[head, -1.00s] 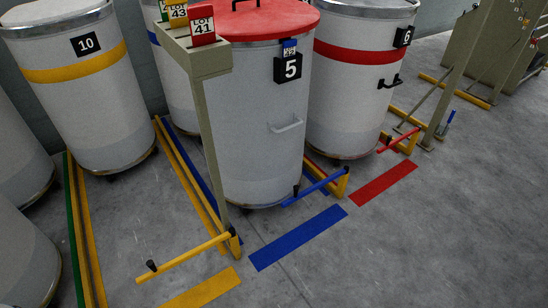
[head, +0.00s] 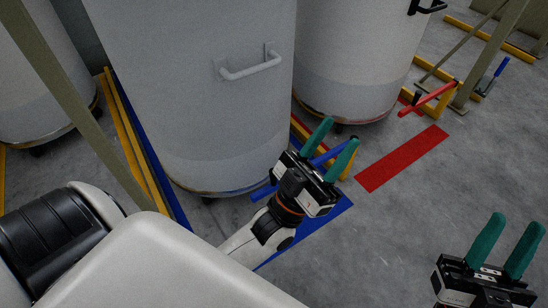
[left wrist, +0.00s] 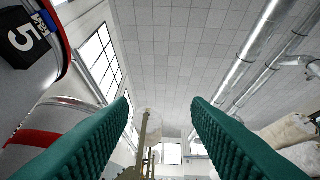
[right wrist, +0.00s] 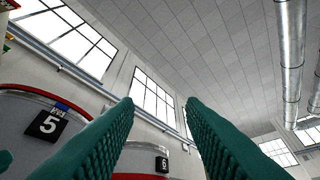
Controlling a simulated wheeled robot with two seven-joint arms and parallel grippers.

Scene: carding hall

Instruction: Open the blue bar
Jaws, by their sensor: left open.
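The blue bar (head: 262,192) lies low across the front of the grey can marked 5 (head: 200,110). Its left end shows beside my left wrist, and its right part shows near the fingers, by a yellow bracket (head: 346,166). My left gripper (head: 341,133) hides the bar's middle. It is open with green fingers; whether it touches the bar I cannot tell. The left wrist view shows its fingers (left wrist: 160,100) apart with nothing between. My right gripper (head: 519,222) is open and empty over bare floor at the lower right, away from the bar.
A blue floor stripe (head: 318,226) lies below my left gripper, and a red stripe (head: 402,158) lies to its right. A post (head: 70,100) crosses the left side. Grey floor is clear at right.

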